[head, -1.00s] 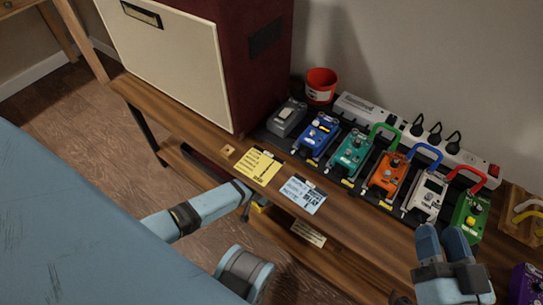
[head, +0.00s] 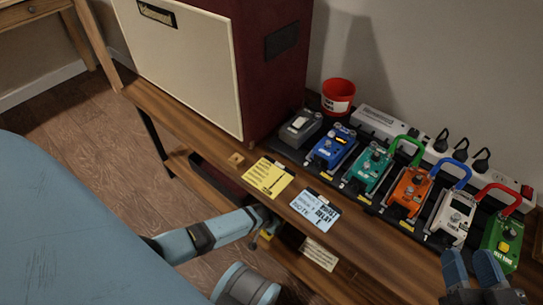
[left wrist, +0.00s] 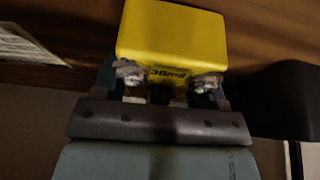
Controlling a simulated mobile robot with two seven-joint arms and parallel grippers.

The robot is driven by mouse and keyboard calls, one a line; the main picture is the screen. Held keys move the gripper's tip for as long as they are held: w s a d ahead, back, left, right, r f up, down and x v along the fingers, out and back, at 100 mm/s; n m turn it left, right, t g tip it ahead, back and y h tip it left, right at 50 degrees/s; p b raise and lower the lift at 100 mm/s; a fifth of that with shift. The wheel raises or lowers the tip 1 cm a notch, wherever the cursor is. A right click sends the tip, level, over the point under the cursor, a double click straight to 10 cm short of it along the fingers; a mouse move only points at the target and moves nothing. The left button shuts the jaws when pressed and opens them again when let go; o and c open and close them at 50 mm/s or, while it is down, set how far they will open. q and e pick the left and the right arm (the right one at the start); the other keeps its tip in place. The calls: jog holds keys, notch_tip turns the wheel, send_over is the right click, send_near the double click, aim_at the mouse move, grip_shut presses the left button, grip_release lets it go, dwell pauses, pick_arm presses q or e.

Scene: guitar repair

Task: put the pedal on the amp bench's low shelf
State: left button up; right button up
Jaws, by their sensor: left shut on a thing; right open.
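My left gripper (left wrist: 170,92) is shut on a yellow pedal (left wrist: 172,35), seen close up in the left wrist view. In the head view the left arm reaches to the front side of the amp bench (head: 350,237), below the top's edge. Only a small yellow bit of the pedal (head: 266,236) shows there, and the fingers are mostly hidden. The low shelf (head: 203,190) lies under the bench top and is partly covered by the top and my arm. I cannot tell whether the pedal touches the shelf. My right gripper (head: 472,258) is open and empty, near the green pedal (head: 502,243).
On the bench top stand a large amp (head: 195,65), a red cup (head: 338,96), a row of several pedals and a power strip (head: 390,127). A yellow note (head: 268,178) and a blue note (head: 315,208) lie near the front edge. A paper label (head: 319,254) is lower down.

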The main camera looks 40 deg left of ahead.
pick_arm(q)
jog(key=o, duration=1.2)
